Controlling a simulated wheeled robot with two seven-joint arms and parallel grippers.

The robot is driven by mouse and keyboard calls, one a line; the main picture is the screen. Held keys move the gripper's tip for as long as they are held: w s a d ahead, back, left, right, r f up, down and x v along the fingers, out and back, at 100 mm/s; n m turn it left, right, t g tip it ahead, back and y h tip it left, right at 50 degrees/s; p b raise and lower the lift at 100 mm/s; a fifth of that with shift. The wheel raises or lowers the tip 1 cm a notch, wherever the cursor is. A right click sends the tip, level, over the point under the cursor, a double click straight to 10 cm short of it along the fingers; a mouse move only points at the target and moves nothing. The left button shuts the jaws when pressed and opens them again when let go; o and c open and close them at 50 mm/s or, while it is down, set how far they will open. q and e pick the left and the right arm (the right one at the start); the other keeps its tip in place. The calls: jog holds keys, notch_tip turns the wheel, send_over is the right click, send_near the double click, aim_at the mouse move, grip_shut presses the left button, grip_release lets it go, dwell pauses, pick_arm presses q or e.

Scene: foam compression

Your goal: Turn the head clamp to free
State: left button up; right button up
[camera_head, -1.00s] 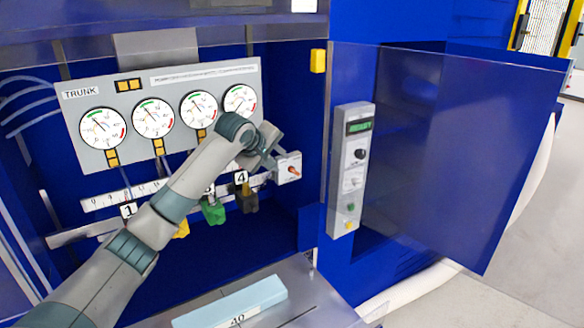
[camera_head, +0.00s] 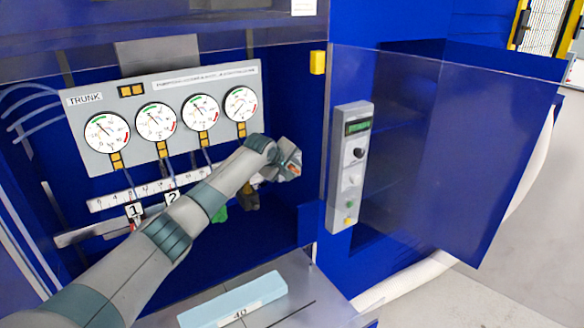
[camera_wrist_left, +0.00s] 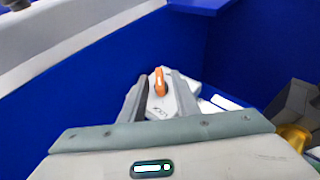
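My left gripper (camera_head: 283,168) is at the clamp. In the wrist view its two fingers are apart, one on each side of the lever, with a gap visible around it. Contact cannot be made out. My right gripper is in neither view.
A panel with dial gauges (camera_head: 162,117) stands behind my left arm. Number tags and a scale rail (camera_head: 108,202) run below it. A light blue foam block (camera_head: 232,302) lies on the bench in front. A transparent door (camera_head: 440,150) with a control box (camera_head: 349,168) is at the right.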

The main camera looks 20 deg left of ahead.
pick_arm(q)
jog(key=shift+c, duration=0.2)
grip_shut()
jog(key=shift+r, duration=0.1)
jog(key=shift+w+d+r+g+y+p, duration=0.2)
jog(key=shift+g+y+p, duration=0.2)
jog(key=shift+g+p, duration=0.35)
jog(key=shift+w+f+m+g+y, duration=0.15)
jog(key=shift+m+g+y, duration=0.25)
jog(key=shift+g+y, duration=0.45)
jog(key=g+b, duration=0.1)
jog(key=b, duration=0.2)
jog(key=shift+y, duration=0.35)
